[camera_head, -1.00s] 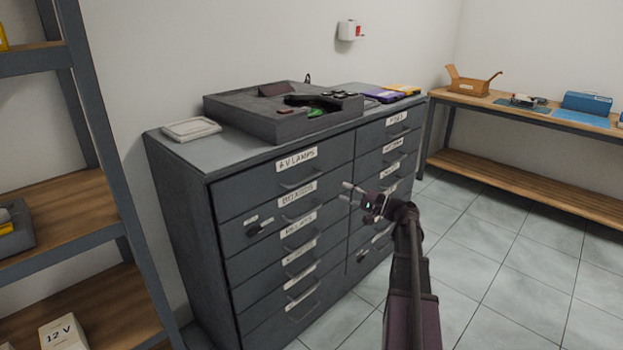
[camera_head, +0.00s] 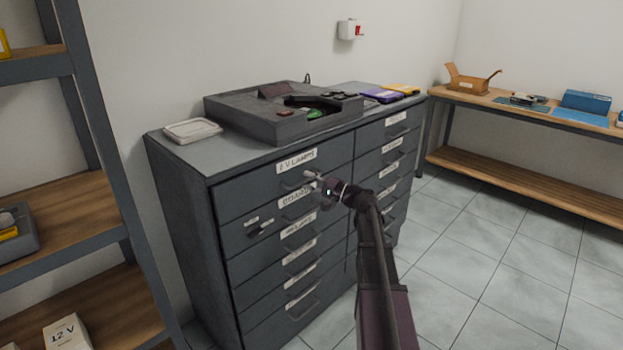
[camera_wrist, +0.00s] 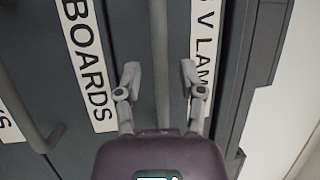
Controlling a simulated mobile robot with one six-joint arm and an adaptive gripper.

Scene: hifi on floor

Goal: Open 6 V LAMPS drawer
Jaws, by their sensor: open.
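The 6 V LAMPS drawer (camera_head: 254,188) is the top drawer in the left column of the dark grey cabinet, and its front is flush with the cabinet. Its white label (camera_head: 296,161) also shows in the wrist view (camera_wrist: 205,45), partly covered by a finger. Its bar handle (camera_head: 291,186) sits below the label and shows in the wrist view (camera_wrist: 160,60). My gripper (camera_head: 310,180) is open in front of this drawer. In the wrist view the two fingers (camera_wrist: 158,80) are on either side of the handle. I cannot tell whether they touch it.
A drawer labelled BOARDS (camera_wrist: 88,60) lies directly below. A grey open case (camera_head: 245,120) and a pale tray (camera_head: 192,131) stand on the cabinet top. A shelf rack (camera_head: 105,130) is at the left. Tiled floor (camera_head: 460,260) lies clear at the right.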

